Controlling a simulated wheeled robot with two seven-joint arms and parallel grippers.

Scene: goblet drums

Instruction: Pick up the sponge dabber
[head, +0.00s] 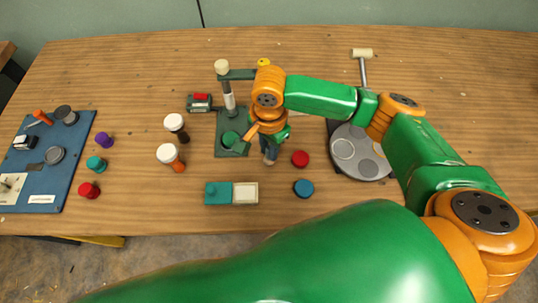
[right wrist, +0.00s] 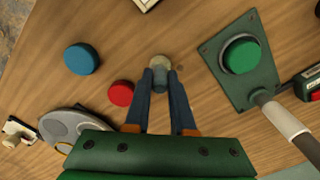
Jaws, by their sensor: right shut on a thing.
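My right gripper (right wrist: 161,84) is shut on a small upright thing with a round beige top and a grey-blue body, which looks like the sponge dabber (right wrist: 160,62). Its lower part is hidden between the fingers in the right wrist view. In the head view my right gripper (head: 269,150) points down just right of the green press stand, and the dabber is mostly hidden there. I cannot tell whether the dabber touches the table. My left gripper is not in view.
The green press stand (head: 222,144) is close on the left. A red disc (head: 300,158) and a blue disc (head: 303,188) lie to the right. A teal-and-cream box (head: 218,194) lies in front. Two white-topped pieces (head: 173,122) (head: 168,153) stand left. A round grey plate (head: 367,165) lies right.

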